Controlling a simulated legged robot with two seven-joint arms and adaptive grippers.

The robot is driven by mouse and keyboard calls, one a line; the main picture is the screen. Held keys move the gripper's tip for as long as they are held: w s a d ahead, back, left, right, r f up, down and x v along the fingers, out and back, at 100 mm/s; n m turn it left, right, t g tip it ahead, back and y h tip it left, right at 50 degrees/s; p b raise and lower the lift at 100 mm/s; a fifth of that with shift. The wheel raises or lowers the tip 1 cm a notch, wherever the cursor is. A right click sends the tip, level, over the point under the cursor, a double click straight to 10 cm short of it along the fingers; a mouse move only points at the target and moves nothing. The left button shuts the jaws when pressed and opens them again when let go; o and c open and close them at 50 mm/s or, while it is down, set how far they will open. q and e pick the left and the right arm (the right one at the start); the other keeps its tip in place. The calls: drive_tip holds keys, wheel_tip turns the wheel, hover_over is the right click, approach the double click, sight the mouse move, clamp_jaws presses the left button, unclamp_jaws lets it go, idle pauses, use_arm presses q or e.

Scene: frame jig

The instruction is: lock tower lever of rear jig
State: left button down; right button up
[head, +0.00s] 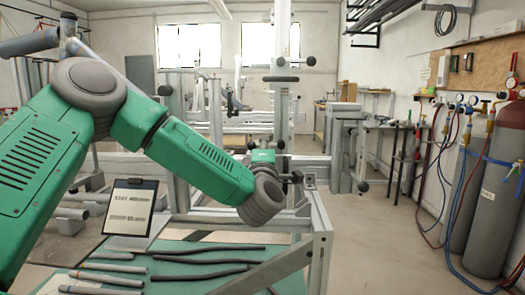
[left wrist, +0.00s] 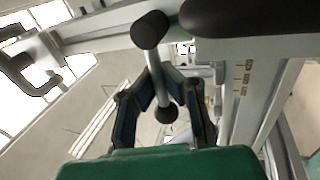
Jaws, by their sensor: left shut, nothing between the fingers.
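The jig's upright tower (head: 282,95) stands behind my left forearm in the head view, with black-knobbed handles (head: 311,61) near its top. My left gripper (left wrist: 172,75) is shut and empty in the left wrist view. A grey lever rod (left wrist: 158,80) with a dark round knob (left wrist: 167,115) crosses in front of its fingers, running down from a dark cylinder (left wrist: 150,30). I cannot tell whether the fingers touch the rod. In the head view my left wrist (head: 262,200) hides most of the gripper. My right gripper is out of view.
A grey frame table (head: 318,230) with a green top stands in front, with dark tubes (head: 208,249) and a clipboard (head: 131,210) on the left. Gas cylinders (head: 492,190) and hoses stand at the right wall. The floor (head: 390,245) between is clear.

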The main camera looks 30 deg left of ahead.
use_arm(q)
drive_tip(key=shift+d+f, duration=0.35)
drive_tip(key=shift+f, duration=0.15)
drive_tip(key=c, duration=1.9)
unclamp_jaws()
drive_tip(key=shift+d+r, duration=0.2)
drive_tip(key=shift+r, duration=0.05)
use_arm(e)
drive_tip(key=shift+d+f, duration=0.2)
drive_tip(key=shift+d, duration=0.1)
use_arm(q)
drive_tip(key=v, duration=1.2)
drive_tip(key=shift+d, duration=0.1)
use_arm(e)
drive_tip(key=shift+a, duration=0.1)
use_arm(q)
drive_tip(key=shift+a+f, duration=0.1)
drive_tip(key=shift+a, duration=0.15)
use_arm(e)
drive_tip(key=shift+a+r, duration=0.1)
use_arm(q)
drive_tip(key=shift+d, duration=0.15)
